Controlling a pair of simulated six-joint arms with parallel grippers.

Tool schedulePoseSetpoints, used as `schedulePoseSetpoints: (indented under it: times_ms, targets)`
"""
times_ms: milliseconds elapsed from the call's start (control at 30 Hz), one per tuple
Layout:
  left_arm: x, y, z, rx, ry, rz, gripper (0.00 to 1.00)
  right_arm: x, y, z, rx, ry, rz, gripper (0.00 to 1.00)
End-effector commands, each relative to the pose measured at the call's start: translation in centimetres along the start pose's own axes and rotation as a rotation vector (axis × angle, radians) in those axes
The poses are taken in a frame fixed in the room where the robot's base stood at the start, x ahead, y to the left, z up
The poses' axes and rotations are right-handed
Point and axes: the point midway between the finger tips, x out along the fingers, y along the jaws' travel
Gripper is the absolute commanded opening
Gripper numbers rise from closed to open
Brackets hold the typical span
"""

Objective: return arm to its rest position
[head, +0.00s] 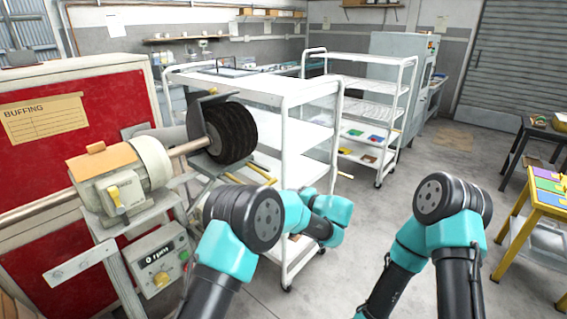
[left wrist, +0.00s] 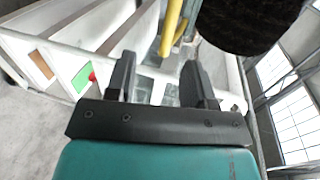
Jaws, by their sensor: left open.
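My left arm reaches in from the bottom of the head view, with its elbow bent near the buffing machine. Its gripper is hidden there behind the arm. In the left wrist view my left gripper (left wrist: 156,78) is open, with nothing between its two dark fingers. The black buffing brush (head: 236,132) sits on the machine's shaft and also shows at the top right of the left wrist view (left wrist: 250,22). A yellow bar (left wrist: 171,28) stands beyond the fingers. My right arm is folded at the lower right of the head view, with its gripper out of sight.
The buffing machine (head: 122,180) and a red board (head: 60,130) stand at the left. A white cart (head: 315,135) stands close behind my left arm. A yellow table (head: 545,200) with coloured bins is at the right. Grey floor (head: 360,215) is clear between.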

Motion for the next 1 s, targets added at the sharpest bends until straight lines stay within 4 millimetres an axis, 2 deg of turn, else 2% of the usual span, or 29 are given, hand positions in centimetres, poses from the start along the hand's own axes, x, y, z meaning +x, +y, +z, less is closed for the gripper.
schedulePoseSetpoints:
  times_ms: [167, 300, 467, 600, 700, 833, 1000]
  targets:
    - [4.1, 5.1, 3.3, 0.093, -0.044, 0.204, 0.48, 0.0, 0.0, 0.0, 0.0, 0.0, 0.0, 0.0]
    - [7.2, 11.2, 7.8, 0.17, -0.088, 0.457, 0.48, 0.0, 0.0, 0.0, 0.0, 0.0, 0.0, 0.0]
    - [9.1, 18.0, 14.2, 0.205, -0.135, 0.773, 0.48, 0.0, 0.0, 0.0, 0.0, 0.0, 0.0, 0.0]
    - [9.1, 23.5, 20.4, 0.167, -0.176, 1.062, 0.48, 0.0, 0.0, 0.0, 0.0, 0.0, 0.0, 0.0]
    - [8.2, 26.7, 24.7, 0.095, -0.203, 1.253, 0.48, 0.0, 0.0, 0.0, 0.0, 0.0, 0.0, 0.0]
    - [6.6, 29.6, 29.7, -0.054, -0.235, 1.457, 0.48, 0.0, 0.0, 0.0, 0.0, 0.0, 0.0, 0.0]
    - [4.7, 31.8, 35.4, -0.316, -0.282, 1.627, 0.48, 0.0, 0.0, 0.0, 0.0, 0.0, 0.0, 0.0]
